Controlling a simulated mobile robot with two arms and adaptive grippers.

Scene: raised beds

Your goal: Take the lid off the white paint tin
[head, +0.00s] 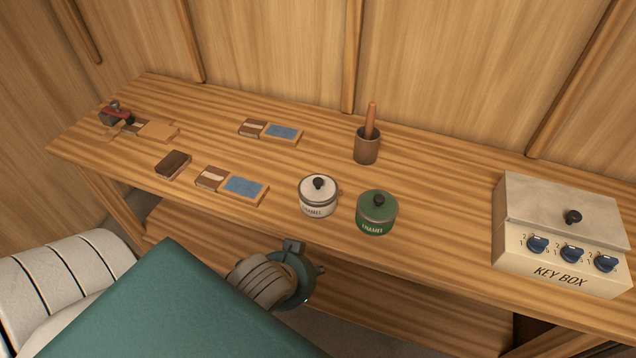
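The white paint tin (318,204) stands upright near the front edge of the bench, at the middle of the head view. My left gripper (307,260) is below and in front of the white tin, beside the bench's front edge and apart from the tin. It is seen mostly from behind, and its fingers are too hidden to tell open from shut. My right gripper is not in view.
A green enamel tin (376,217) stands just right of the white tin. A brown pot (367,149) with a wooden handle is behind. The key box (561,255) is at the right. Small blocks and blue-topped pads (244,188) lie left. Bench (440,200) between green tin and box is clear.

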